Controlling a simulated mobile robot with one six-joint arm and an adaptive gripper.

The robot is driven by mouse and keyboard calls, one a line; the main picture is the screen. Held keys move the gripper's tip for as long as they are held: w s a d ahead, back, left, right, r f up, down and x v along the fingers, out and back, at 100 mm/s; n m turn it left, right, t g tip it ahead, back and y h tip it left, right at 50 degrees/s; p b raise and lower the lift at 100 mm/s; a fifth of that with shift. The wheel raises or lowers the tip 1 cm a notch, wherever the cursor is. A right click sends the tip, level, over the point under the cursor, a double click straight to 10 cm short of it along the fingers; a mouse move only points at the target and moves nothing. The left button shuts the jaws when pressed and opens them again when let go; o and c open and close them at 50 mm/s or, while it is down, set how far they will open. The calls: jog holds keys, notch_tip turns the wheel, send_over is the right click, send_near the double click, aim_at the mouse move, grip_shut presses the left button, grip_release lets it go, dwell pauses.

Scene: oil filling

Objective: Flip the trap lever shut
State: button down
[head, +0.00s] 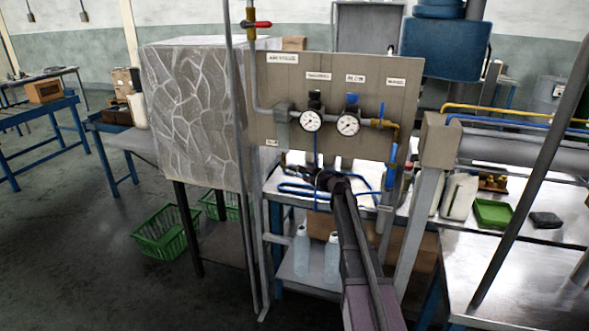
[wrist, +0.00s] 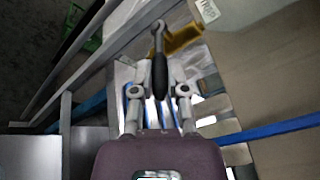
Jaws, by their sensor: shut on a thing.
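A lever with a black grip (wrist: 160,76) and a grey ringed end shows in the wrist view; I take it for the trap lever. My gripper (wrist: 159,88) has its two fingers on either side of the black grip and is shut on it. The lever points away from my wrist. In the head view my gripper (head: 318,178) is in front of the lower edge of the gauge panel, beside bent blue tubing (head: 296,190). The lever is small and dark there, and its pivot is hard to make out behind my gripper.
The panel (head: 275,85) carries two round gauges (head: 311,120) and blue-handled valves. A red-handled valve (head: 257,24) is above left. Bottles (head: 302,252) stand on a shelf below. A grey post (head: 395,260) stands right of my arm. Green crates (head: 160,238) sit on the floor at left.

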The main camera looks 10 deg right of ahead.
jog(key=shift+r+n+g+h+p, duration=0.3)
jog(key=shift+r+g+h+p, duration=0.4)
jog(key=shift+p, duration=1.5)
jog(key=shift+f, duration=0.1)
jog(key=c, duration=0.6)
grip_release()
jog(key=shift+c, duration=0.2)
jog(key=shift+f+b, duration=0.3)
jog(key=shift+b, duration=0.35)
